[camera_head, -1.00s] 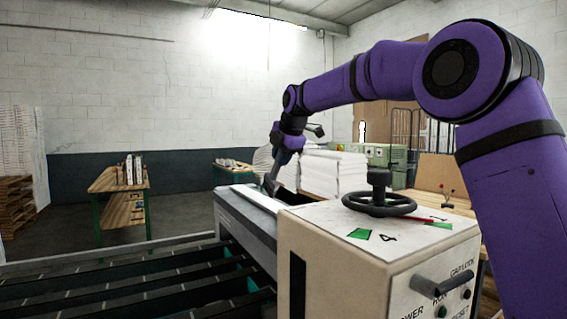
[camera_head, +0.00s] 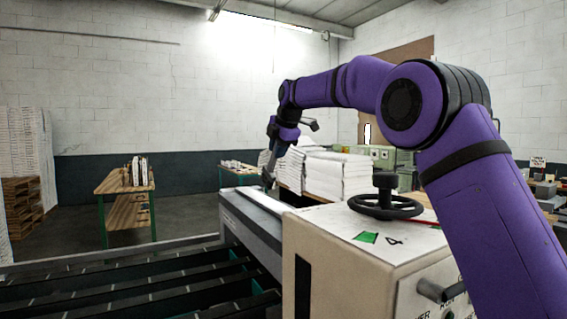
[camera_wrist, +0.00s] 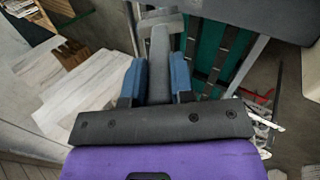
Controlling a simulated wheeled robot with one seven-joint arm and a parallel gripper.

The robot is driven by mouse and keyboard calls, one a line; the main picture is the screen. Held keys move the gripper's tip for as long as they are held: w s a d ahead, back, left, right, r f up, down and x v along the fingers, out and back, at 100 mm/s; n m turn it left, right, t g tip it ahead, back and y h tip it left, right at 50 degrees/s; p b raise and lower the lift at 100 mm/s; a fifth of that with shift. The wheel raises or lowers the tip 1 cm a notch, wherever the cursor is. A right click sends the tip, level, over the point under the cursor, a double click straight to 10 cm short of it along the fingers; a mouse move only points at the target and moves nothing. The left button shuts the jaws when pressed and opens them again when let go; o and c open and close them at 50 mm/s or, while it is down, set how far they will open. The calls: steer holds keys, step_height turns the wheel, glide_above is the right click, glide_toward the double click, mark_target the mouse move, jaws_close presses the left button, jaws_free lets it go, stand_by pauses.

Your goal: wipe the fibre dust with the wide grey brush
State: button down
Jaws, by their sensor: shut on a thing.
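My gripper (camera_head: 272,158) is over the far part of the long grey machine bed, pointing down. In the wrist view its two blue fingers (camera_wrist: 158,82) are closed on the grey handle of a brush (camera_wrist: 159,50). The brush's wide grey head shows just beyond the handle, at the top of the picture. In the head view the brush (camera_head: 268,178) is a small grey shape under the fingers, close to the bed's pale top strip (camera_head: 262,203); I cannot tell whether it touches. I cannot make out any fibre dust.
The cream machine housing (camera_head: 340,262) with a black handwheel (camera_head: 385,203) stands in front, right of the bed. Dark slatted rails (camera_head: 130,285) run to the left. White stacks (camera_head: 335,175) stand behind the bed. A wooden bench (camera_head: 125,180) is farther left, with floor around it.

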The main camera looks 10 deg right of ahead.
steer(key=shift+w+a+f, duration=0.3)
steer(key=shift+a+f, duration=0.1)
steer(key=shift+f, duration=0.2)
steer(key=shift+w+a+f, duration=0.25)
steer(key=shift+a+f, duration=0.2)
steer(key=shift+f, duration=0.1)
steer(key=shift+w+a+f, duration=0.3)
steer(key=shift+a+f, duration=0.1)
steer(key=shift+f, duration=0.2)
steer(key=shift+s+a+r, duration=0.1)
